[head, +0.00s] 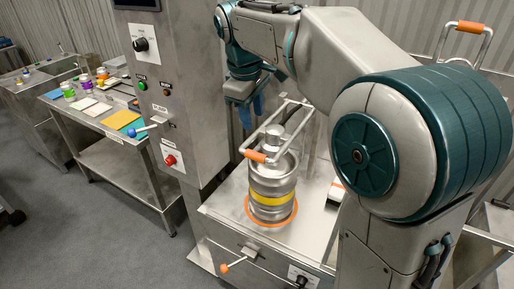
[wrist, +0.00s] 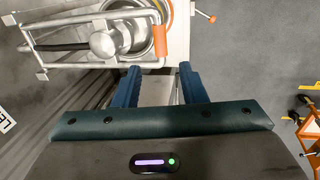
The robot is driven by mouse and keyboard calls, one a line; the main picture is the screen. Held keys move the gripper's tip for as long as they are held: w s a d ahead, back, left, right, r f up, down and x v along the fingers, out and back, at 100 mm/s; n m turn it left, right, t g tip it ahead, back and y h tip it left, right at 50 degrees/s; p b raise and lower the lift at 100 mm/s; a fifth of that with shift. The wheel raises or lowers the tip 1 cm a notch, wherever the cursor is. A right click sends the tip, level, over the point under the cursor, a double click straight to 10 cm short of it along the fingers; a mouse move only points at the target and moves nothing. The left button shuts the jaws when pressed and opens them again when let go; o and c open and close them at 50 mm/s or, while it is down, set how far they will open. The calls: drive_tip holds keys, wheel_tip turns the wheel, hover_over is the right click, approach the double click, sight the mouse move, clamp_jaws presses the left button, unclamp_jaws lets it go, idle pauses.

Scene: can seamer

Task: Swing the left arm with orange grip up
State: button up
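The left arm with orange grip is a U-shaped metal bar (head: 290,104) that lies lowered across the top of the steel can (head: 272,190) in the head view. Its orange grip (head: 258,157) is at the near left end. In the wrist view the bar frame (wrist: 90,22) spans the upper left, and the orange grip (wrist: 160,40) is just beyond my fingers. My gripper (head: 251,112) has blue fingers pointing down behind and left of the bar. In the wrist view my gripper (wrist: 160,72) is open, with nothing between its fingers, apart from the grip.
A second bar with an orange grip (head: 471,27) stands raised at the upper right. An orange-knobbed lever (head: 225,268) sticks out in front. A side table (head: 100,122) stands left.

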sight(258, 155)
drive_tip(key=f, duration=0.4)
drive_tip(key=w+d+f, duration=0.1)
drive_tip(key=f, duration=0.4)
drive_tip(key=w+f, duration=0.1)
drive_tip(key=f, duration=0.3)
drive_tip(key=shift+w+d+f, duration=0.15)
drive_tip(key=shift+d+f, duration=0.05)
drive_tip(key=shift+d, duration=0.05)
drive_tip(key=shift+r, duration=0.1)
clamp_jaws()
